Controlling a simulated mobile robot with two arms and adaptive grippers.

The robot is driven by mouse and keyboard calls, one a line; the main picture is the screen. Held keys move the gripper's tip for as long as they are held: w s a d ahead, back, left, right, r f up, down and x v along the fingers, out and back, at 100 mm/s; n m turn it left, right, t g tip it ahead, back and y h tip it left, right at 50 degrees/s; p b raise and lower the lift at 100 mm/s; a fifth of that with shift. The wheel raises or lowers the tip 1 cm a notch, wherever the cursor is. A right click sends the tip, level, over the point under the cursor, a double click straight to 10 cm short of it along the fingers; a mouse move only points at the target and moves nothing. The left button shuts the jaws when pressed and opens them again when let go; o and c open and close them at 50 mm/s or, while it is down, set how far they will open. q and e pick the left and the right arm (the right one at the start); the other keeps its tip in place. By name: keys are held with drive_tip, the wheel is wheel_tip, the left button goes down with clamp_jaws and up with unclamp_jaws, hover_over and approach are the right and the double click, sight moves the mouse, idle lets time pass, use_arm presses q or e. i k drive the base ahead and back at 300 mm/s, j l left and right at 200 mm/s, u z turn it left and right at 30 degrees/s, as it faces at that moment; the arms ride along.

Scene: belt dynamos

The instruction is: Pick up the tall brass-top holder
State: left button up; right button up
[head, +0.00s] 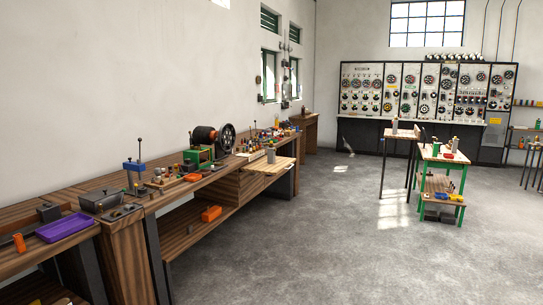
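I cannot make out a brass top on any object at this distance, so I cannot tell which one is the tall brass-top holder. A small grey upright cylinder (271,155) stands on the light wood board (272,166) at the long bench. Another small upright object (394,126) stands on the tall small table (401,135) toward the back. Upright items (455,144) also stand on the green-legged stand (433,153) at the right. Neither of my grippers is in view.
A long wooden workbench (222,178) runs along the left wall with a purple tray (68,228), a grey box (100,201), a belt dynamo (203,141) and an orange item (211,213) on its lower shelf. A control panel (424,95) fills the back. The concrete floor (330,230) is clear.

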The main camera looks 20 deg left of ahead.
sight(270, 154)
drive_tip(key=i+j+u, duration=0.25)
drive_tip(key=i+u, duration=0.25)
drive_tip(key=i, duration=0.2)
drive_tip(key=i+u, duration=0.25)
drive_tip(key=i, duration=1.7)
drive_tip(key=i+z, duration=0.15)
drive_tip(key=i, duration=0.45)
drive_tip(key=i+j+z, duration=0.15)
drive_tip(key=i, duration=0.4)
drive_tip(key=i+j+z, duration=0.1)
drive_tip(key=i+j, duration=0.15)
drive_tip(key=i, duration=0.35)
drive_tip(key=i+l, duration=0.1)
drive_tip(key=i, duration=0.4)
drive_tip(key=i+l+u, duration=0.15)
drive_tip(key=i, duration=0.35)
drive_tip(key=i+l, duration=0.15)
drive_tip(key=i, duration=0.3)
drive_tip(key=k+j, duration=0.35)
drive_tip(key=k+l+u, duration=0.05)
drive_tip(key=k, duration=0.05)
